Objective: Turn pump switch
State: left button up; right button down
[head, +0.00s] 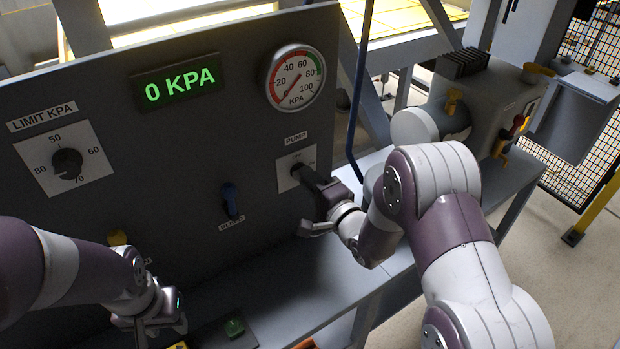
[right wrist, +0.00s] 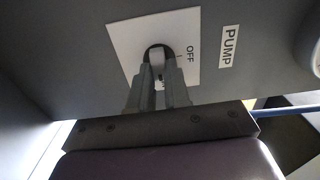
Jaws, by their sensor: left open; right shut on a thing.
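The pump switch is a dark knob on a white square plate (head: 284,166) below the PUMP label (head: 296,138) on the grey panel. In the right wrist view the knob (right wrist: 158,50) sits between my right fingers, with "OFF" printed beside it on the plate (right wrist: 124,35). My right gripper (head: 303,176) is shut on the knob; its fingers also show in the right wrist view (right wrist: 158,80). The fingers hide much of the knob and part of the lettering. My left gripper (head: 160,322) is open, low at the panel's left, away from the pump switch.
The panel has a green display (head: 180,83) reading 0 KPA, a round gauge (head: 296,78) with a red needle, a limit knob (head: 67,163) and a blue bleed lever (head: 230,200). A grey pump unit (head: 490,100) stands at right. A blue hose (head: 360,90) runs behind my right arm.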

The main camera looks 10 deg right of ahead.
jog(key=shift+f, duration=0.1)
dwell(0.4)
jog(key=c, duration=1.1)
grip_release()
pick_arm(q)
jog(key=shift+f+b, duration=0.7)
pick_arm(e)
jog(key=v, duration=1.2)
jog(key=shift+s+d, duration=0.2)
jog(key=shift+s, duration=0.15)
